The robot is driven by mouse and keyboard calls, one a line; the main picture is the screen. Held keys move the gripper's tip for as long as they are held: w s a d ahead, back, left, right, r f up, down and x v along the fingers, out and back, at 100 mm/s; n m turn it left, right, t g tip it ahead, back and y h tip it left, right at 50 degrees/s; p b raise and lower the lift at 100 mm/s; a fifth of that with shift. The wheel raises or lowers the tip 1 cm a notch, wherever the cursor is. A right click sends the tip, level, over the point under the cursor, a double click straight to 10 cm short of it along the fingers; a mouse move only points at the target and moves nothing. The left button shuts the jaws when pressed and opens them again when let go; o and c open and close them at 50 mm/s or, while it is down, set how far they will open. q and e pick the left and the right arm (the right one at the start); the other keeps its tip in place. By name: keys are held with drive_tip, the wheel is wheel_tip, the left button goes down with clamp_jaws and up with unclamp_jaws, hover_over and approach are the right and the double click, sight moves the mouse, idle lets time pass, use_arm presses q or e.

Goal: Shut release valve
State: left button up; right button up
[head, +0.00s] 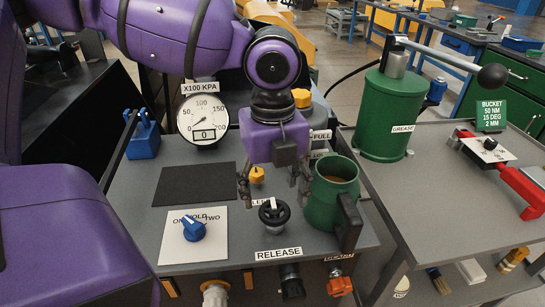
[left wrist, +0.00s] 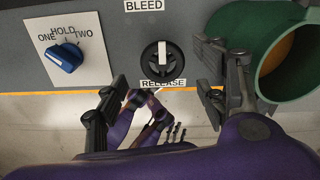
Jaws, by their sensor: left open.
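The release valve is a round black knob (head: 273,213) with a white pointer bar, set in the grey panel behind the RELEASE label (head: 278,253). In the left wrist view the knob (left wrist: 160,62) shows whole, its bar pointing straight up and down in the picture. My left gripper (head: 272,189) points down above the knob with its fingers wide apart. In the left wrist view the open fingers (left wrist: 165,78) are on either side of the knob, apart from it. Nothing is between them.
A green mug (head: 322,200) stands close right of the fingers. A yellow knob (head: 257,175) is behind the valve. A blue selector knob (head: 193,229) is on a white plate to the left. A gauge (head: 203,118) and a green grease pot (head: 388,115) stand further back.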

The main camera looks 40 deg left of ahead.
sight(273, 209)
use_arm(q)
wheel_tip(273, 209, up, 8)
idle(0.8)
